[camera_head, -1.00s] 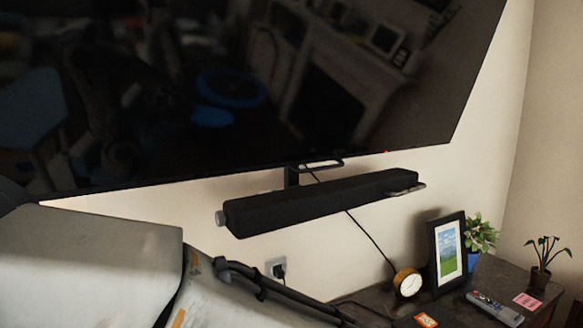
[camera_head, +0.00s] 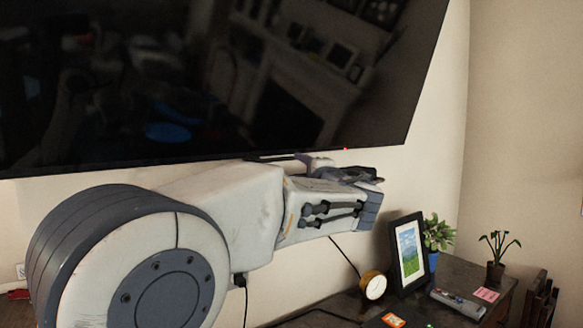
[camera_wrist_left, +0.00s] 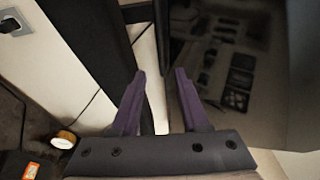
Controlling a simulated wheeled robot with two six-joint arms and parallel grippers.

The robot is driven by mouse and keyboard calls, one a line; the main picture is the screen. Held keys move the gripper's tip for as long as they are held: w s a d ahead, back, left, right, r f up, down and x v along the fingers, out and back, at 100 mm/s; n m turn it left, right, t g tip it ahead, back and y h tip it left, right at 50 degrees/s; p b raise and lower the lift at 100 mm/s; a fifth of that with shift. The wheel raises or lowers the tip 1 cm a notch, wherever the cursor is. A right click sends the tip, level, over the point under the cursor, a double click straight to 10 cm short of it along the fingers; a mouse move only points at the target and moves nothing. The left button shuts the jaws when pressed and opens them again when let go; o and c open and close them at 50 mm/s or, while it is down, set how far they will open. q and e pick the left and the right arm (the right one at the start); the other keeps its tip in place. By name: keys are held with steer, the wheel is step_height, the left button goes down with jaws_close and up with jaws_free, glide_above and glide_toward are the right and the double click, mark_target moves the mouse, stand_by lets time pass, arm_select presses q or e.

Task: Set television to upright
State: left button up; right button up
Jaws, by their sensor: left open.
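The television (camera_head: 230,90) is a large dark, glossy screen on the wall, filling the upper left of the head view. Its lower edge slopes up to the right in the picture, and its top is out of frame. Its dark screen also shows at the right of the left wrist view (camera_wrist_left: 245,75). My left gripper (camera_head: 372,182) is just below the television's lower edge. In the wrist view its two purple fingers (camera_wrist_left: 160,73) are apart, with pale wall showing between them. I cannot tell whether a finger touches the television. My right gripper is not in view.
The black soundbar (camera_wrist_left: 92,45) runs beside the left finger; my arm hides it in the head view. A cable hangs along the wall.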

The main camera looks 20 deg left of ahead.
mark_target(288, 159)
arm_select(q)
steer(key=p+x, duration=0.2)
steer(key=x, duration=0.2)
steer(key=p+x, duration=0.2)
steer(key=x, duration=0.3)
steer(key=shift+w+r+p, duration=0.1)
steer(key=shift+r+p, duration=0.15)
steer(key=shift+p, duration=0.05)
steer(key=shift+w+a+f, duration=0.1)
steer(key=shift+w+a, duration=0.25)
steer(key=shift+w, duration=0.1)
jaws_close()
steer(key=shift+f, duration=0.1)
stand_by(0.5)
